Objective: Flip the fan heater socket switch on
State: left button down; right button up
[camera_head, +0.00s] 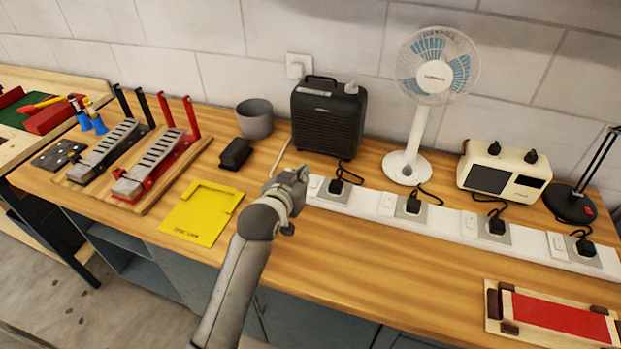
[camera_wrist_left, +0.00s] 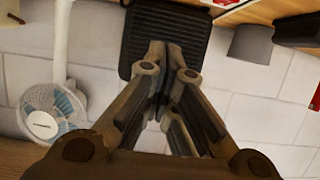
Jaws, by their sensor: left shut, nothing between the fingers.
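The black fan heater (camera_head: 328,118) stands at the back of the bench against the wall. Its cord runs down to a black plug (camera_head: 337,186) in the leftmost socket of the white power strip (camera_head: 455,232). That socket's white switch (camera_head: 315,184) is left of the plug, close to my gripper; its position is too small to tell. My left gripper (camera_head: 298,176) is shut and empty, just left of the strip's left end. Contact with the switch cannot be told. The left wrist view shows the shut fingers (camera_wrist_left: 164,58) in front of the heater (camera_wrist_left: 150,32). My right gripper is not in view.
A white fan (camera_head: 432,78), a cream radio-like box (camera_head: 503,170) and a black lamp (camera_head: 570,204) stand behind the strip. A grey cup (camera_head: 254,118), small black box (camera_head: 235,153) and yellow tray (camera_head: 201,209) are to the left.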

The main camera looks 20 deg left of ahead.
pick_arm(q)
jog(key=p, duration=0.1)
send_over(314, 184)
jog(key=s, duration=0.2)
notch_tip(314, 184, down, 2)
jog(key=shift+w+a+f, duration=0.1)
jog(key=shift+a+f, duration=0.05)
jog(key=shift+f, duration=0.1)
notch_tip(314, 184, down, 2)
jog(key=shift+f+p, duration=0.25)
jog(key=shift+p, duration=0.3)
jog(key=shift+s+f, duration=0.25)
jog(key=shift+f, duration=0.55)
jog(key=shift+f, duration=0.1)
